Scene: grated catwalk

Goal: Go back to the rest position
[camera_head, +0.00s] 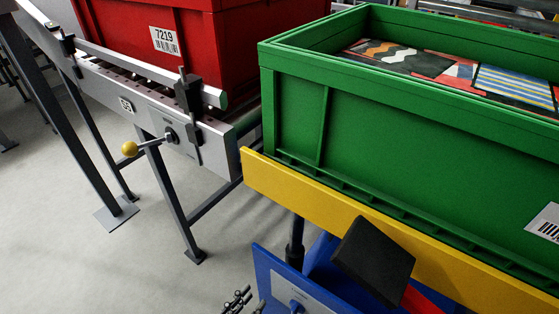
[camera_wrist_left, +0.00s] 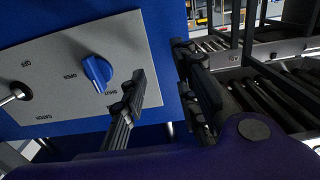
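My left gripper (camera_head: 240,300) shows only in part at the bottom edge of the head view, beside a blue control box (camera_head: 268,275). In the left wrist view its two black fingers (camera_wrist_left: 160,75) stand apart with nothing between them. The left finger is in front of a grey panel (camera_wrist_left: 60,70) on the blue box, close to a blue rotary knob (camera_wrist_left: 97,72). I cannot tell whether they touch. A small lever switch (camera_wrist_left: 14,93) is at the panel's left. My right gripper is in neither view.
A green crate (camera_head: 290,115) with patterned flat items inside stands on a yellow-edged platform (camera_head: 300,195). A red crate (camera_head: 220,45) sits on a roller conveyor (camera_head: 150,115) with a yellow-knobbed lever (camera_head: 130,148). A black block (camera_head: 372,260) is above the blue box. Grey floor (camera_head: 60,230) lies open at left.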

